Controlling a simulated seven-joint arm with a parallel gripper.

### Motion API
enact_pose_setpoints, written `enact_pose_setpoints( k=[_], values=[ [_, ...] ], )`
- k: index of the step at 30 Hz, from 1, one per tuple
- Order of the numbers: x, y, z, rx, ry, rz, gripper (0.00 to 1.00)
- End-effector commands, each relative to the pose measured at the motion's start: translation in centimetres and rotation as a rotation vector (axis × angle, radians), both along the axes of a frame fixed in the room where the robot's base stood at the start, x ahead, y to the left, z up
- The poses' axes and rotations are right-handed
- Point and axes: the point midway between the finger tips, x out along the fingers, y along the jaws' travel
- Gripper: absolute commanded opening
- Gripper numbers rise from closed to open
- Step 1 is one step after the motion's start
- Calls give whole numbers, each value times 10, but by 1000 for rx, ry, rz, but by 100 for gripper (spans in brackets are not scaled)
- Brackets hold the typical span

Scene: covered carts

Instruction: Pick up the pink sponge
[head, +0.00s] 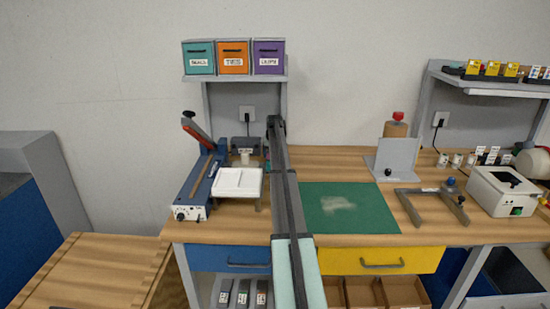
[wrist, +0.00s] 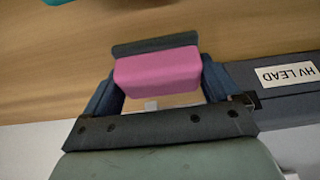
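The pink sponge (wrist: 157,72) is a rounded block in the middle of the wrist view, with a dark strip along its far side. My gripper (wrist: 158,80) has one dark finger at each end of the sponge. I see no gap at either end, so it looks shut on the sponge. The wrist view does not clearly show whether the sponge is lifted off the wood. In the head view my arm reaches over the bench towards the back, and I cannot make out the sponge or the fingertips there.
A dark grey box labelled HV LEAD (wrist: 285,85) lies close by the right finger. In the head view, a blue lever device (head: 203,183) and white tray (head: 237,183) stand left of my arm. A green mat (head: 365,205) lies to the right. A shelf carries labelled bins (head: 232,58).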

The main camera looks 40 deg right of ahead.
Motion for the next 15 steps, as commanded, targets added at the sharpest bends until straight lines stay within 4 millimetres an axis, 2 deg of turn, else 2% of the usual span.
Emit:
enact_pose_setpoints(
  k=[1,5,15],
  values=[
    [0,0,0,0,0,0,71],
    [0,0,0,0,0,0,59],
    [0,0,4,0,0,0,59]
  ],
)
